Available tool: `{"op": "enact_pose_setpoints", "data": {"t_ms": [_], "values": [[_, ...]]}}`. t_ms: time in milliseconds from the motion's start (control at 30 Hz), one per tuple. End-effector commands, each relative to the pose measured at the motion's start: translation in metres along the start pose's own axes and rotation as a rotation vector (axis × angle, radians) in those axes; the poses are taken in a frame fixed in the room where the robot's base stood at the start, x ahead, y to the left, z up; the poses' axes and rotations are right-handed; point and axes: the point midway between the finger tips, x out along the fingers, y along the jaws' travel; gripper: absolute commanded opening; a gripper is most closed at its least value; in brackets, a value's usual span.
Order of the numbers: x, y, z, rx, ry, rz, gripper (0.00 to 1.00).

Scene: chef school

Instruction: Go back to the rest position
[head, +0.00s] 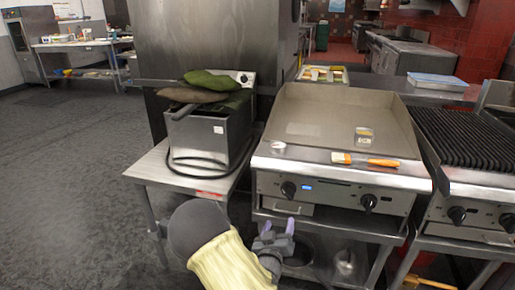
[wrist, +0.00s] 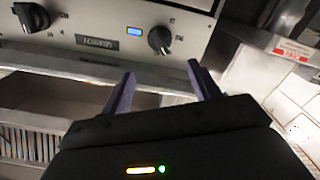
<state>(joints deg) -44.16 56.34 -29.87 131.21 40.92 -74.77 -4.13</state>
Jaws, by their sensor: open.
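My gripper (head: 275,228) is at the lower middle of the head view, low in front of the steel griddle (head: 310,107). Its two purple fingers are apart, with nothing between them. In the wrist view my gripper (wrist: 162,85) points at the griddle's front panel (wrist: 110,35), which has dark knobs and a small blue display. The fingers look apart from the panel, though the exact gap is hard to tell.
On the griddle lie an orange-handled brush (head: 365,160), a small glass container (head: 364,136) and a small round lid (head: 278,147). A fryer (head: 205,135) with green and brown cloths stands left. A black grill (head: 465,137) is right. The floor (head: 75,170) at left is clear.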

Motion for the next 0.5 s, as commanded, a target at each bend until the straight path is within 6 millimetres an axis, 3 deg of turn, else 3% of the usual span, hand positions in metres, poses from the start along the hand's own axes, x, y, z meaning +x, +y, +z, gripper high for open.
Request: {"op": "enact_pose_setpoints", "data": {"t_ms": [267,500], "values": [[-0.002,0.020,0.026,0.141,-0.306,-0.067,0.61],[-0.037,0.035,0.037,0.271,-0.639,-0.216,0.61]]}}
